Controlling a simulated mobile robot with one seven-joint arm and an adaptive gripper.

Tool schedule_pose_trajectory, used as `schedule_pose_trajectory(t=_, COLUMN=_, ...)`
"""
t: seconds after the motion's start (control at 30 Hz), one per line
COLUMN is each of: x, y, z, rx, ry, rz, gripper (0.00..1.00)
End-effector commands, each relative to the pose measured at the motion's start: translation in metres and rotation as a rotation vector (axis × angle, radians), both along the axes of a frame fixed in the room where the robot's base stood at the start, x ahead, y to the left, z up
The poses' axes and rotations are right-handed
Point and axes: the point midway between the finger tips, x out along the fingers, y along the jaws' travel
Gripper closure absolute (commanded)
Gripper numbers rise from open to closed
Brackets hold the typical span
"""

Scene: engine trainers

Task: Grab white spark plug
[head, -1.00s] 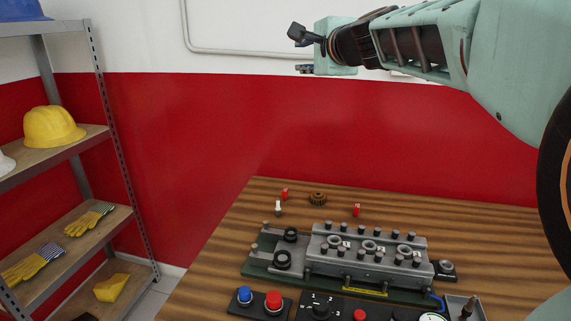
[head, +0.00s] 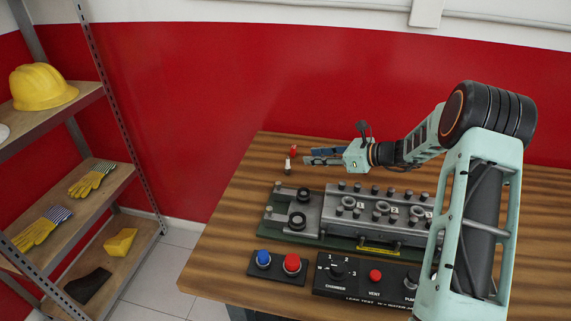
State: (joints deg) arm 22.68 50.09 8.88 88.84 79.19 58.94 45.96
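The white spark plug (head: 288,167) stands upright on the wooden table, behind the left part of the engine block. My gripper (head: 309,157) is low over the table just to the right of the plug, with its fingers pointing left toward it. The two fingers show apart with a gap between them, and nothing is between them. The plug appears to be just beyond the fingertips, and I see no contact.
A red spark plug (head: 293,150) stands just behind the white one. The grey engine block (head: 310,217) fills the table in front. A control panel (head: 345,285) and a box with blue and red buttons (head: 277,268) lie nearer. The table's left side is clear.

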Motion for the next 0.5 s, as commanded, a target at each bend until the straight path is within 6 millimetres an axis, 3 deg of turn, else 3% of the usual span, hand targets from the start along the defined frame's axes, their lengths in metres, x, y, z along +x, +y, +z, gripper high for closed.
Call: schedule_pose_trajectory(t=0.5, x=0.026, y=0.046, z=-0.024, rx=0.014, ry=0.008, rz=-0.004, gripper=0.72)
